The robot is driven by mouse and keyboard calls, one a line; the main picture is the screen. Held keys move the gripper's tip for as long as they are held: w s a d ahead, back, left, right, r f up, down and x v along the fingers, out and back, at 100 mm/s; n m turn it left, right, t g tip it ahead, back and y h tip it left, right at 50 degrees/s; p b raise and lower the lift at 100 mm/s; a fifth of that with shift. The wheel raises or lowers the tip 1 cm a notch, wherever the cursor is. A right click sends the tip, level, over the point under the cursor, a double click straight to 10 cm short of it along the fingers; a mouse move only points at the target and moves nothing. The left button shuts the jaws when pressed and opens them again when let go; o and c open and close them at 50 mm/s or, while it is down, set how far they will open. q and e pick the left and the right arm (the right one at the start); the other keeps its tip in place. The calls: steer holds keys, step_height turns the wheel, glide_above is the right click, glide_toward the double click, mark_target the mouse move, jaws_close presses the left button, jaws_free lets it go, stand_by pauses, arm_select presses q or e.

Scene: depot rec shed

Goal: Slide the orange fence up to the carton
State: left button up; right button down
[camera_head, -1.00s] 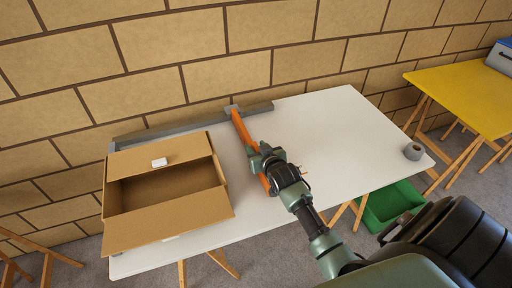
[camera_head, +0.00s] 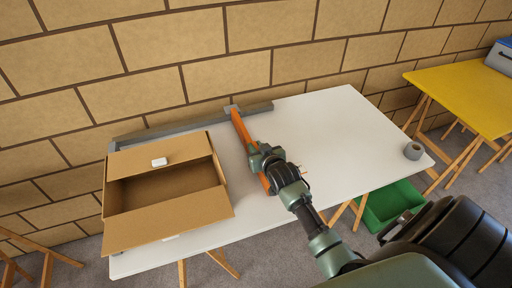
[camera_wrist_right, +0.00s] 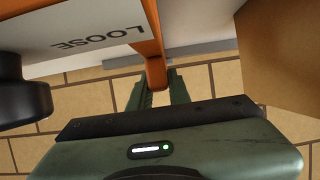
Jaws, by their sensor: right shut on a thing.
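The orange fence (camera_head: 242,126) is a long narrow bar that runs from a grey rail (camera_head: 190,121) at the back of the white table toward the front. My right gripper (camera_head: 262,162) is shut on it at its nearer part; in the right wrist view the fingers (camera_wrist_right: 158,88) close around its orange end (camera_wrist_right: 155,70). The open brown carton (camera_head: 165,222) stands to the left of the fence, with a strip of bare table between them. The carton also shows in the right wrist view (camera_wrist_right: 282,55). My left gripper is not in view.
A white panel (camera_wrist_right: 75,25) marked "LOOSE" and a black knob (camera_wrist_right: 22,98) show beside the fence. A small white object (camera_head: 159,162) lies on the carton's flap. A grey roll (camera_head: 413,151) sits at the table's right end.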

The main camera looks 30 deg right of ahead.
stand_by(0.9)
steer(key=a, duration=0.2)
steer(key=w+a, duration=0.1)
steer(key=a, duration=0.1)
steer(key=shift+a+p, duration=0.15)
steer(key=shift+p, duration=0.15)
steer(key=c, duration=1.3)
jaws_free()
steer(key=shift+v, duration=3.85)
